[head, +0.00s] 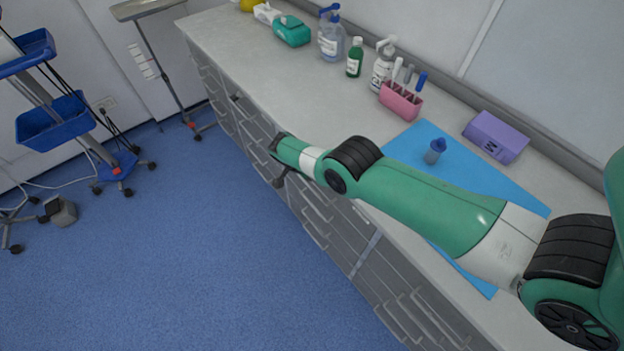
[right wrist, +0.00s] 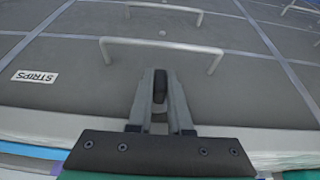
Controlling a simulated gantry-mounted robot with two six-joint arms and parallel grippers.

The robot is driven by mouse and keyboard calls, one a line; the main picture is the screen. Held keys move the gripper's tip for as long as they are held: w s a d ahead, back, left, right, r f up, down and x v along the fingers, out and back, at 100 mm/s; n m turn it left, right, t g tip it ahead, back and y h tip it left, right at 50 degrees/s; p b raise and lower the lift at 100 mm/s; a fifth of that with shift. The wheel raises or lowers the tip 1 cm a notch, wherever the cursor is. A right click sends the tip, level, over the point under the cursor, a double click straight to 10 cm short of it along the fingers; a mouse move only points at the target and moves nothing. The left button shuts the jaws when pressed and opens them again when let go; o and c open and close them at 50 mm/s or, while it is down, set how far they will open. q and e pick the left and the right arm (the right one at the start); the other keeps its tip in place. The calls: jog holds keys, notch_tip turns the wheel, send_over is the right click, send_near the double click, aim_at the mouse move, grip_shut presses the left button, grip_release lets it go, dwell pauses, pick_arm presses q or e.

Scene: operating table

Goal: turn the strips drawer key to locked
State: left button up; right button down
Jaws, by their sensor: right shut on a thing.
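My right gripper (right wrist: 160,88) is shut on a small dark key (right wrist: 160,84) at the front of the strips drawer (right wrist: 70,60). The fingers hide most of the key, and its turn angle is hard to tell. A white label reading STRIPS (right wrist: 35,77) is on the drawer front, left of the gripper and upside down in the right wrist view. In the head view my right gripper (head: 279,180) is at the cabinet front, just below the counter edge. My left gripper is not in view.
A drawer handle (right wrist: 160,43) lies just beyond the fingertips. The counter (head: 270,80) carries a blue mat (head: 410,150), a purple box (head: 496,137), a pink holder (head: 401,100) and several bottles along the wall. The blue floor (head: 200,270) before the cabinet is clear.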

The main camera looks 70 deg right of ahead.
jog(key=c, duration=0.8)
grip_release()
jog(key=shift+c, duration=0.2)
jog(key=shift+r, duration=0.1)
jog(key=p+v, duration=0.9)
jog(key=v, duration=0.2)
jog(key=shift+a+r, duration=0.1)
jog(key=shift+r, duration=0.05)
